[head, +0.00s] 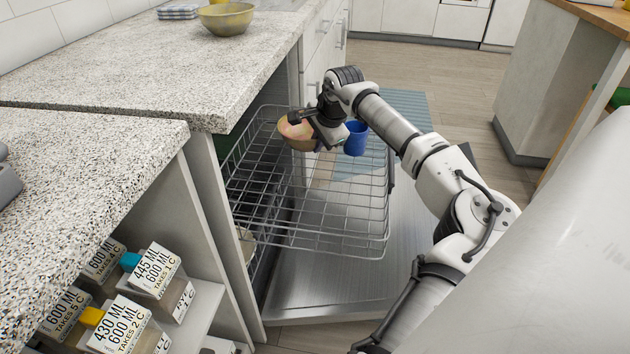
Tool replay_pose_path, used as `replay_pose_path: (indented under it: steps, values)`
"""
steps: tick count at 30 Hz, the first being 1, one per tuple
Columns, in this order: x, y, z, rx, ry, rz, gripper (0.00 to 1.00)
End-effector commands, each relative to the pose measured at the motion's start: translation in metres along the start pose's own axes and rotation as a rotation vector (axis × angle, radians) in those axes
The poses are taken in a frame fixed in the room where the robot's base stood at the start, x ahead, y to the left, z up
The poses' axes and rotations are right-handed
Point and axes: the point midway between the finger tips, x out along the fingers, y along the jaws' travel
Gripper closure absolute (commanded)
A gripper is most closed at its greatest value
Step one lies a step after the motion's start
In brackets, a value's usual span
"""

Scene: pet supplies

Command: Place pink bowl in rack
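The pink bowl (294,134), pinkish-orange in this light, is at the far left end of the wire rack (335,243), near its top rim. My gripper (308,127) is right at the bowl and covers its right side. A dark finger lies across the bowl's upper edge. The fingertips are too small and partly hidden to show whether they are closed on it. I cannot tell whether the bowl rests on the wires or hangs above them. The rack is pulled out of the dishwasher over its lowered door (335,285).
A blue cup (356,139) is at the rack's far end, just right of my gripper. The rack's near and middle parts look empty. A speckled counter (190,72) borders the left, with a yellowish bowl (226,18) on it. Labelled boxes (150,270) fill the lower-left shelves.

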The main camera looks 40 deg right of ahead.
Motion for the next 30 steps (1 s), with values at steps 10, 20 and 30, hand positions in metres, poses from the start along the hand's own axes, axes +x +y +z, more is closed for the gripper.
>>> replay_pose_path:
  steps: [10,20,30]
  values:
    - [0.069,0.033,0.0,0.0,0.0,-0.001,1.0]
    - [0.098,0.046,0.0,0.0,-0.001,0.0,1.0]
    - [0.114,0.053,0.0,-0.002,0.001,-0.002,1.0]
